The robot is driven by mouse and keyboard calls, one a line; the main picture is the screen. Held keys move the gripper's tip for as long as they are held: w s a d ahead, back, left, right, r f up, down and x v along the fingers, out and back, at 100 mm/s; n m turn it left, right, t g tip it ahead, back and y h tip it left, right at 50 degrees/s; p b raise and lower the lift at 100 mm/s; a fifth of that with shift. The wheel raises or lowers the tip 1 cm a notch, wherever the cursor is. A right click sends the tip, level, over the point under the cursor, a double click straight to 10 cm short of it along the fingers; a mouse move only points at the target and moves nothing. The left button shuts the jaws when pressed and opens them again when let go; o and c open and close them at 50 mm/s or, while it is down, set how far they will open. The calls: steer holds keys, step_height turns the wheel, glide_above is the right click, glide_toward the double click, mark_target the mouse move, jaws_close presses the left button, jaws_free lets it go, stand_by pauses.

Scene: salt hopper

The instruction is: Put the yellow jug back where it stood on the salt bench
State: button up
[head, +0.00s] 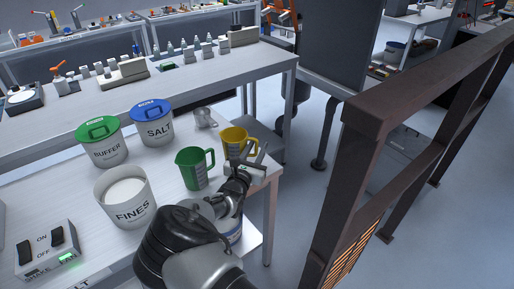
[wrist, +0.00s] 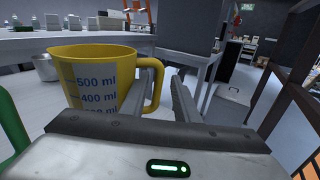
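The yellow jug (head: 235,141) is upright at the right end of the white bench (head: 175,240), and its base is hidden behind my gripper. It fills the left middle of the wrist view (wrist: 97,72), its volume marks facing me. My gripper (head: 252,157) is at the jug's right, handle side. In the wrist view its fingers (wrist: 168,85) are apart. The jug's handle (wrist: 157,80) is between them, with the left finger at the handle's opening and a gap before the right finger. I cannot tell whether a finger touches the handle.
A green jug (head: 194,169) stands left of the yellow one, and a small grey metal cup (head: 204,118) behind. SALT (head: 152,126), BUFFER (head: 101,145) and FINES (head: 125,200) tubs and a switch box (head: 47,250) stand further left. A brown frame (head: 365,120) rises at right.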

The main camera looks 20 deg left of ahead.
steer(key=shift+s+r, duration=0.1)
steer(key=shift+r, duration=0.1)
steer(key=s, duration=0.3)
steer(key=s+d, duration=0.1)
steer(key=s, duration=0.3)
steer(key=s+p, duration=0.1)
steer(key=s, duration=0.3)
steer(key=shift+s+d, duration=0.1)
steer(key=shift+d, duration=0.1)
steer(key=shift+s, duration=0.3)
steer(key=shift+f, duration=0.1)
